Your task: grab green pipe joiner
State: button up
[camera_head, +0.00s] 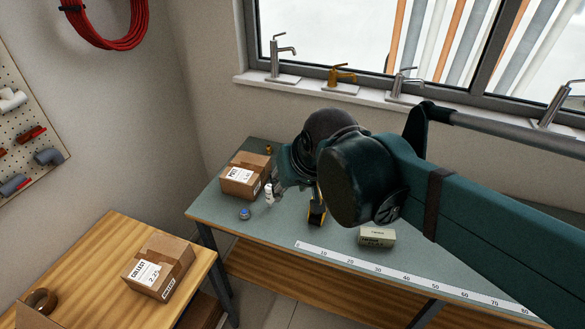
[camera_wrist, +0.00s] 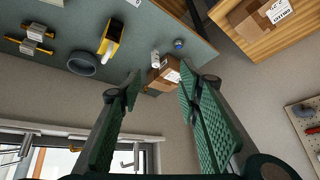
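I cannot pick out a green pipe joiner in either view; my arm hides part of the bench in the head view. My gripper (camera_wrist: 159,76) is open and empty in the wrist view, its two green ribbed pads well apart. In that view a taped cardboard box (camera_wrist: 160,82) on the bench appears beyond the gap between the fingertips. In the head view the gripper is mostly hidden behind my arm, over the bench near the same box (camera_head: 247,175).
The grey-green bench (camera_head: 215,205) carries a white fitting (camera_head: 269,194), a small blue round piece (camera_head: 245,214), a yellow-and-black tool (camera_head: 317,212) and a small pale box (camera_head: 377,237). The wrist view shows a dark grey ring (camera_wrist: 83,63). Taps line the windowsill (camera_head: 340,88) behind.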

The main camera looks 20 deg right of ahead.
jog(key=w+d+f+m+g, duration=0.1)
jog(key=w+d+m, duration=0.2)
jog(key=w, duration=0.6)
jog(key=w+d+f+m+g, duration=0.1)
jog(key=w+d+f+m, duration=0.15)
jog(key=w, duration=0.75)
jog(key=w+d+f+m+g, duration=0.1)
jog(key=w+d+m, duration=0.25)
jog(key=w, duration=0.55)
jog(key=w+d+f+m+g, duration=0.1)
jog(key=w+d+f+m, duration=0.3)
jog(key=w+f, duration=0.5)
jog(key=w+d+f+m+g+b, duration=0.1)
jog(key=w+d+f+m+g, duration=0.1)
jog(key=w+d+f, duration=0.7)
notch_tip(320, 180, down, 8)
jog(key=shift+w+d+r+m, duration=0.1)
jog(key=shift+w+d+m, duration=0.1)
jog(key=shift+w+m, duration=0.65)
jog(key=shift+f, duration=1.3)
jog(key=shift+f, duration=2.6)
